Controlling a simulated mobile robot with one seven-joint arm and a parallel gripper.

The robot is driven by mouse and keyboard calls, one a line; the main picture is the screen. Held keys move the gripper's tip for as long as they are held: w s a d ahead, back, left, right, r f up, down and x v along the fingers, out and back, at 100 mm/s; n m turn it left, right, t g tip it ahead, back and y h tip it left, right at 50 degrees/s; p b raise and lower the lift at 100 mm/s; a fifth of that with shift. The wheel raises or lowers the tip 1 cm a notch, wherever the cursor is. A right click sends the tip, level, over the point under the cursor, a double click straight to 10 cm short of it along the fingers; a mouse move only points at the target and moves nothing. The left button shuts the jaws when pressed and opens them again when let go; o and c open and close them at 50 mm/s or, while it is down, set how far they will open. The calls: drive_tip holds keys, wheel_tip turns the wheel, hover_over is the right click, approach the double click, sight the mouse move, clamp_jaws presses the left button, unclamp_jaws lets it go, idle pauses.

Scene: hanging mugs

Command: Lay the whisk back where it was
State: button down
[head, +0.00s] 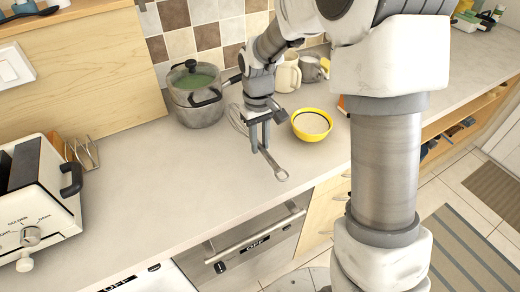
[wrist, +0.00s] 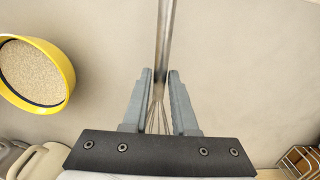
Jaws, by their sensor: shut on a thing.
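The metal whisk runs slantwise under my gripper in the head view, its handle (head: 273,164) ending in a ring toward the counter's front edge and its wire loops (head: 237,117) toward the pot. My gripper (head: 260,150) points down and is shut on the whisk. In the wrist view the handle (wrist: 165,35) passes between the two fingers of my gripper (wrist: 160,76), with the wires behind them. The whisk is at or just above the counter; I cannot tell if it touches.
A yellow bowl (head: 312,124) with grainy contents stands close to the right of my gripper. A lidded pot (head: 199,112) stands behind left, mugs (head: 288,76) stand behind, and a white toaster (head: 38,210) is far left. The counter (head: 165,190) is clear between toaster and whisk.

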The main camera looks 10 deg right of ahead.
sight(260, 144)
drive_tip(key=shift+f, duration=1.75)
drive_tip(key=shift+f, duration=0.2)
drive_tip(key=c, duration=0.7)
unclamp_jaws()
drive_tip(key=shift+r, duration=0.15)
